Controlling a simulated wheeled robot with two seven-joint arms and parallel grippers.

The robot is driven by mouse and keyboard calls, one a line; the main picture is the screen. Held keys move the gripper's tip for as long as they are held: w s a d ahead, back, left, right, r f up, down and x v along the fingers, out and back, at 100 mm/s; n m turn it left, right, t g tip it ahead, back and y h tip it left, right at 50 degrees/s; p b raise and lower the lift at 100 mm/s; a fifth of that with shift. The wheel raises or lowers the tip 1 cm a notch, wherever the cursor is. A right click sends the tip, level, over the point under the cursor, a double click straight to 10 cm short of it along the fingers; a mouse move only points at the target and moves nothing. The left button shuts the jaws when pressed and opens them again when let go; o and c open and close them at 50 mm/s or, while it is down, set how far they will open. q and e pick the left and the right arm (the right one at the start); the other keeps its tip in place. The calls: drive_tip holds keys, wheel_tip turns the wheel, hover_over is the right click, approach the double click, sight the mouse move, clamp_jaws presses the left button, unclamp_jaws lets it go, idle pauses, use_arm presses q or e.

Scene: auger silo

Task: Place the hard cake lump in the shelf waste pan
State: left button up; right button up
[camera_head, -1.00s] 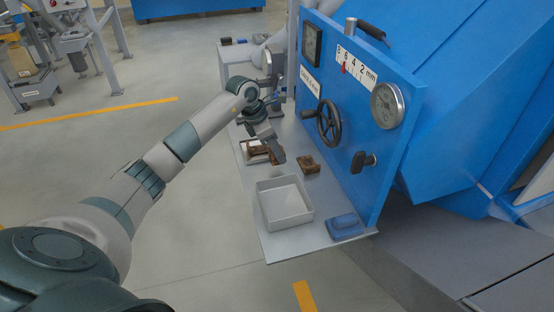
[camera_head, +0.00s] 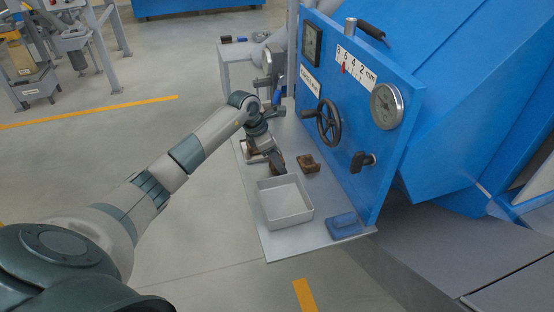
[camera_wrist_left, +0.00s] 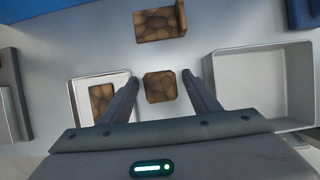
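A small brown, cracked-looking lump (camera_wrist_left: 160,87) lies between the spread fingers of my left gripper (camera_wrist_left: 160,78) in the left wrist view, with a gap on both sides. In the head view my left gripper (camera_head: 279,168) points down over the shelf and partly hides this lump. I cannot tell how high the fingertips are above the shelf. An empty, deep light-grey pan (camera_head: 285,203) stands on the shelf nearer to me; it is at the right in the left wrist view (camera_wrist_left: 262,88). My right gripper is not in view.
A shallow white tray (camera_wrist_left: 75,100) holds a brown piece (camera_wrist_left: 101,97). A brown notched block (camera_head: 309,163) lies near the blue panel (camera_head: 346,115). A blue object (camera_head: 345,226) is at the shelf's near corner. The panel's handwheel (camera_head: 328,122) and knob (camera_head: 362,161) jut over the shelf.

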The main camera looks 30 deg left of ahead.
use_arm(q)
drive_tip(key=shift+r, duration=0.2)
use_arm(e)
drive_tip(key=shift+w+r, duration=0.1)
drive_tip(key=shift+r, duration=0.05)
use_arm(q)
drive_tip(key=shift+s+a+r, duration=0.1)
drive_tip(key=shift+r, duration=0.1)
drive_tip(key=b+v, duration=0.2)
drive_tip(key=v, duration=0.9)
drive_tip(key=shift+r, duration=0.3)
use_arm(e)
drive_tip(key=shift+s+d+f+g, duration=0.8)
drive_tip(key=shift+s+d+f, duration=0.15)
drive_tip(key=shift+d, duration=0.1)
use_arm(q)
drive_tip(key=shift+f, duration=0.1)
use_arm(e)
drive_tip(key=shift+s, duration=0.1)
